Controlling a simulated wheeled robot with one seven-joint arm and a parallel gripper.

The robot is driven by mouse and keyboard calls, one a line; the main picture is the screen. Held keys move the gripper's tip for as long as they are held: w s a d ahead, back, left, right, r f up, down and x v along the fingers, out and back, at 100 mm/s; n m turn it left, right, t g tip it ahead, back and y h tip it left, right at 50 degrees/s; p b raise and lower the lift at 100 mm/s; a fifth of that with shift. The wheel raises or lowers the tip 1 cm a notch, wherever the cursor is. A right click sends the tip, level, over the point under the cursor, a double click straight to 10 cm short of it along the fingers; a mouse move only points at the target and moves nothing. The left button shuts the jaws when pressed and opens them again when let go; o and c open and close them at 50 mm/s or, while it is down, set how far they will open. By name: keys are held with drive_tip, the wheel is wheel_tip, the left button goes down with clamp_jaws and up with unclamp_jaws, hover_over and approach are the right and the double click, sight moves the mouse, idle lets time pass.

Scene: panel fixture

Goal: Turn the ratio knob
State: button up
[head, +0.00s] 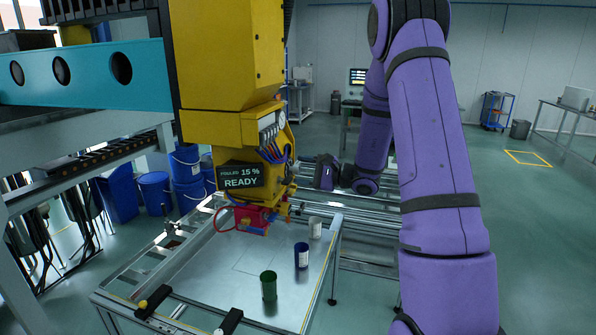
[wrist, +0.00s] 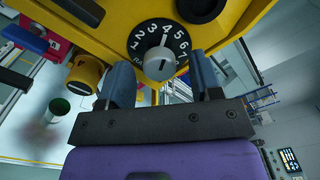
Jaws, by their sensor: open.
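The pointer aims up near the 4. The dial sits on a yellow panel (wrist: 229,24), its label partly hidden. My gripper (wrist: 159,60) is open, with one blue-grey finger on each side of the knob. Gaps show between the fingers and the knob, and I see no contact.
A yellow and black round control (wrist: 85,75) lies close left of my gripper in the wrist view, and a black round part (wrist: 200,8) is above right. In the head view a display (head: 240,176) reads READY, and a green cup (head: 268,286) and blue cup (head: 301,255) stand below.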

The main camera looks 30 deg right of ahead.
drive_tip(key=shift+x, duration=0.8)
drive_tip(key=shift+c, duration=0.2)
drive_tip(key=c, duration=0.9)
